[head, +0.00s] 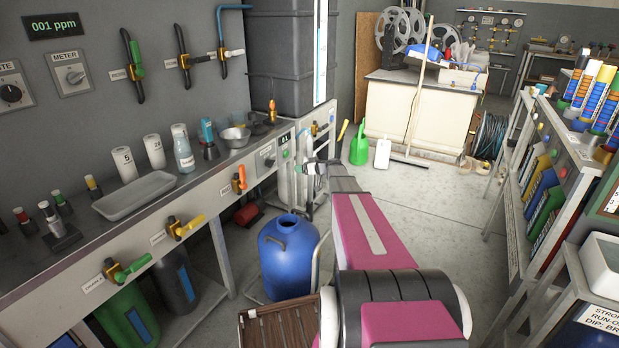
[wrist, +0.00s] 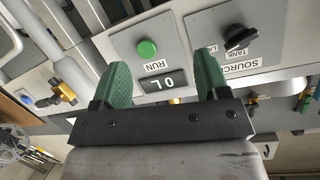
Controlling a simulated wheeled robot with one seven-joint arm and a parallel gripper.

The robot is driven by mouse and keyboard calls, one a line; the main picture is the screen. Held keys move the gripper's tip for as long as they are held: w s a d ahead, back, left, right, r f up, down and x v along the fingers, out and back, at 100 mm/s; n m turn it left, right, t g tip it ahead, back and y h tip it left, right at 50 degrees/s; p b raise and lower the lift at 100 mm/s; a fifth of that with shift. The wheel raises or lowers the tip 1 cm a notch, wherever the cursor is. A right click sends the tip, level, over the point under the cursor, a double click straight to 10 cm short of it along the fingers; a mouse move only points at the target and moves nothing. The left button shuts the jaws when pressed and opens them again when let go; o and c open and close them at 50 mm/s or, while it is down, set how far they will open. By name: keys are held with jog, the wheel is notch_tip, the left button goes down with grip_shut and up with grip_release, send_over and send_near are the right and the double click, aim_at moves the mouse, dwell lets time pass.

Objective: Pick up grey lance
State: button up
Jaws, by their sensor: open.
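My gripper (head: 306,168) is in front of the bench's right end, with its green fingers apart. In the wrist view my gripper (wrist: 161,68) is open and empty, facing a grey panel (wrist: 188,45) with a green RUN button (wrist: 147,48) and a black SOURCE knob (wrist: 240,38). I cannot clearly identify a grey lance. Pale grey tubes (wrist: 78,85) run at the left of the wrist view, apart from the fingers, beside a brass fitting (wrist: 62,90); whether one is the lance I cannot tell.
The bench (head: 200,194) with valves is at left, and shelves (head: 545,160) are at right. A broom (head: 417,95) leans against the far white counter (head: 410,112). The floor between counter and shelves is mostly clear.

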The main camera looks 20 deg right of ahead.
aim_at(312, 146)
jog(key=w+d+r+t+h, duration=0.25)
jog(key=w+d+t, duration=0.25)
jog(key=w+d, duration=0.6)
jog(key=w, duration=0.1)
jog(key=w+a+y, duration=0.1)
jog(key=w, duration=0.1)
jog(key=shift+w, duration=0.25)
jog(key=shift+f+x, duration=0.2)
jog(key=shift+x, duration=1.15)
jog(key=shift+f+x, duration=0.25)
jog(key=shift+x, duration=1.1)
jog(key=shift+a, duration=0.2)
grip_shut()
jog(key=shift+r, duration=0.15)
